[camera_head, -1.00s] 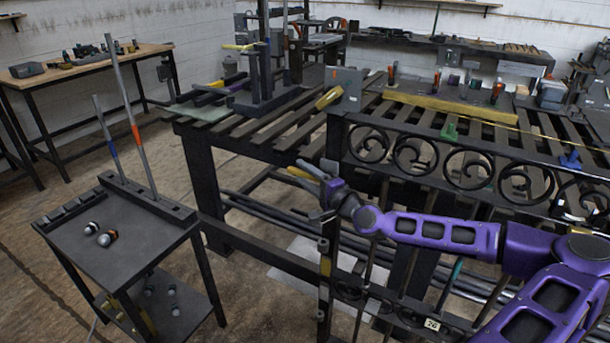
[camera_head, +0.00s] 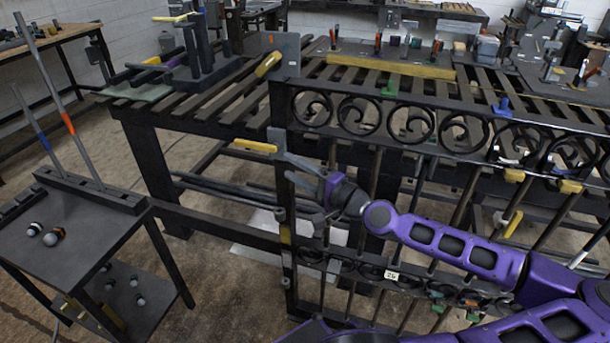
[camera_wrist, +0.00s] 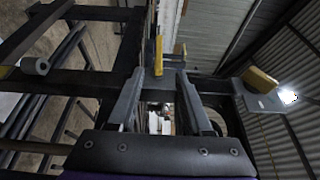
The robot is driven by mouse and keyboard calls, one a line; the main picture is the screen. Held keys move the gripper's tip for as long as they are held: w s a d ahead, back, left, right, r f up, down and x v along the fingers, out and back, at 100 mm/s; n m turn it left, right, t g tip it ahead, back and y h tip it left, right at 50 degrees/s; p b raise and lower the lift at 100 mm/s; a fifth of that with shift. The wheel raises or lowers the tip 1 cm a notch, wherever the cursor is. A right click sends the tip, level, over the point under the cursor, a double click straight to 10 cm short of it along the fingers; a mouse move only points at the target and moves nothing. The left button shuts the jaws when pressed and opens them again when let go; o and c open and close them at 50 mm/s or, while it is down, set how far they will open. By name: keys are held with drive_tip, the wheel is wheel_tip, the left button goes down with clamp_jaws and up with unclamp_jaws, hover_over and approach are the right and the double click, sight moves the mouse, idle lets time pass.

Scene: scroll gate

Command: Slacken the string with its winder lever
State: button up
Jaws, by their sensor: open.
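A yellow lever handle (camera_head: 255,145) sticks out left from a grey plate at the gate's post, just left of my gripper (camera_head: 292,185). In the wrist view this yellow handle (camera_wrist: 158,55) lies ahead, roughly centred between the fingertips. My gripper is open; its fingers (camera_wrist: 158,88) straddle the view with nothing held. A second yellow lever (camera_head: 268,65) sits higher, on a grey plate (camera_head: 281,50) at the post top. It seems to be the yellow handle at right in the wrist view (camera_wrist: 260,78). A thin line near it may be the string; I cannot tell which lever winds it.
The dark scrollwork gate (camera_head: 400,118) stands along the slatted bench, with bars below and several coloured clips. A low dark table (camera_head: 100,230) with upright rods stands at left.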

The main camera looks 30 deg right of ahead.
drive_tip(key=shift+v, duration=1.5)
drive_tip(key=shift+f, duration=0.1)
